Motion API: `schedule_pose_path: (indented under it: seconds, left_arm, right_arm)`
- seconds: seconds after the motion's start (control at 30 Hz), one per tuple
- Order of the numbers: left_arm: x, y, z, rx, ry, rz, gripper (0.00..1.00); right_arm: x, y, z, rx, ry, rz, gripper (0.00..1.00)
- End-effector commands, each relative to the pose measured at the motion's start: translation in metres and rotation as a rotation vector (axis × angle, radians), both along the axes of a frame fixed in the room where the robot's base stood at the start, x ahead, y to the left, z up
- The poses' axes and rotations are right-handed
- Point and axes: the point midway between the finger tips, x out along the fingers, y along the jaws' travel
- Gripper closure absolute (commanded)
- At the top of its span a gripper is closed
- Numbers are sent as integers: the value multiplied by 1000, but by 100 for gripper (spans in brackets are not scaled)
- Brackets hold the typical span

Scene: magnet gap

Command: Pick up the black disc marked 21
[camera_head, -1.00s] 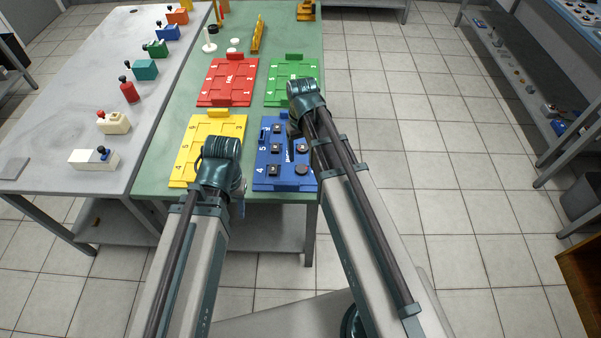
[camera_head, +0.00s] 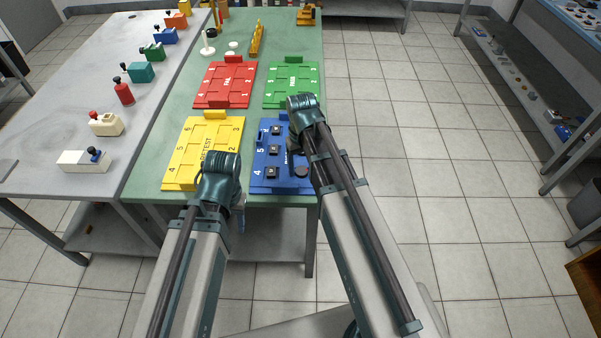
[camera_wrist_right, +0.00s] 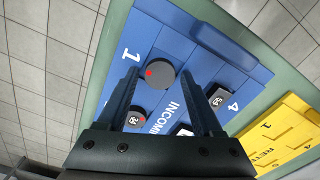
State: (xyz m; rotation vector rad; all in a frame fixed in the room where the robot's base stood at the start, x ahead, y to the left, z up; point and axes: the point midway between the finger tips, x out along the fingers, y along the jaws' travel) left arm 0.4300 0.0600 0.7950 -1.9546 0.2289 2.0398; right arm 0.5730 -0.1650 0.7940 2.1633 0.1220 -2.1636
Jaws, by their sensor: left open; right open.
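The blue INCOMING tray (camera_head: 260,180) lies at the table's near edge and holds several dark pieces. In the right wrist view, a round black disc with a red mark (camera_wrist_right: 155,75) lies on the tray (camera_wrist_right: 185,45). No number can be read on it. Smaller numbered dark pieces lie nearby, one by the left finger (camera_wrist_right: 134,118) and one by the right finger (camera_wrist_right: 217,97). My right gripper (camera_wrist_right: 165,84) is open and empty, its fingers on either side of the round disc's view. My left gripper (camera_head: 239,212) is open near the table's front edge, its fingertips mostly hidden.
The yellow RETEST tray (camera_head: 187,175) lies left of the blue tray. A red tray (camera_head: 225,84) and a green tray (camera_head: 291,84) lie behind. A grey table (camera_head: 60,120) with coloured blocks adjoins on the left.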

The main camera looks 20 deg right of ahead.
Motion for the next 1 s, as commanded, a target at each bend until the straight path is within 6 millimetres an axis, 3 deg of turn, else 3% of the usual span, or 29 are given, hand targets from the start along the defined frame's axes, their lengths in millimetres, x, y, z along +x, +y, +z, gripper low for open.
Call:
schedule_pose_path:
  seconds: [0.03,0.4,0.63,1.0]
  left_arm:
    - [0,0,0,0,0,0,50]
    - [0,0,0,0,0,0,50]
    - [0,0,7,0,0,0,50]
    - [0,0,36,0,0,0,50]
  right_arm:
    - [0,0,0,0,0,0,36]
    - [0,0,0,0,0,0,100]
    - [0,0,7,0,0,0,100]
    - [0,0,36,0,0,0,100]
